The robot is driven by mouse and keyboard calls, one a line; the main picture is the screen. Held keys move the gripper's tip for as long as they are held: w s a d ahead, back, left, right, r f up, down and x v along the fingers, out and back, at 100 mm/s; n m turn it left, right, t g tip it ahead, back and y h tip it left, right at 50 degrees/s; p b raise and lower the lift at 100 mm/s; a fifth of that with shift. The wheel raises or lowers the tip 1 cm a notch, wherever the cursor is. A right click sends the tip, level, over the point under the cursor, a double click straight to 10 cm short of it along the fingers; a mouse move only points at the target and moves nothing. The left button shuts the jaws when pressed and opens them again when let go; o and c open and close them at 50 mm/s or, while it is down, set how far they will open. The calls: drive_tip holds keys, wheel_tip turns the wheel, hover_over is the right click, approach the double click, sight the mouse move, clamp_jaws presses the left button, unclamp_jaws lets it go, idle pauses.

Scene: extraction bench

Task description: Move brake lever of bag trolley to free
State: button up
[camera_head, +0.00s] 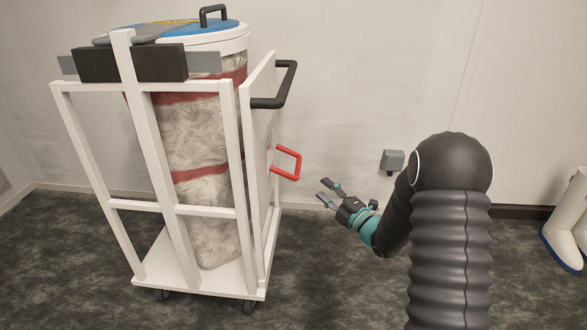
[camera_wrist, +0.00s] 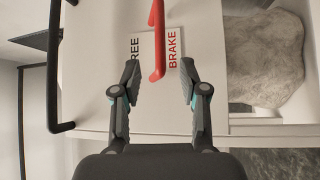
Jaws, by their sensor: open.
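The bag trolley (camera_head: 222,211) is a white frame on castors at the left of the head view. Its red brake lever (camera_head: 288,162) juts from the right side panel. In the wrist view the lever (camera_wrist: 157,40) runs down over a label (camera_wrist: 147,50) reading BRAKE on the right and, partly cut off, FREE on the left. My gripper (camera_head: 328,193) is open and empty, right of and a little below the lever, with a gap between them. In the wrist view the lever's near end appears between my open fingertips (camera_wrist: 160,78); they do not appear to touch it.
A black push handle (camera_head: 277,103) sticks out above the lever; it shows at left in the wrist view (camera_wrist: 54,70). A tall bag (camera_head: 195,140) stands inside the frame. A grey wall box (camera_head: 392,160) and white boots (camera_head: 567,230) are to the right. Floor between is clear.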

sight(298, 165)
drive_tip(key=x, duration=1.3)
drive_tip(key=shift+w+a+p, duration=0.1)
drive_tip(key=shift+p, duration=0.3)
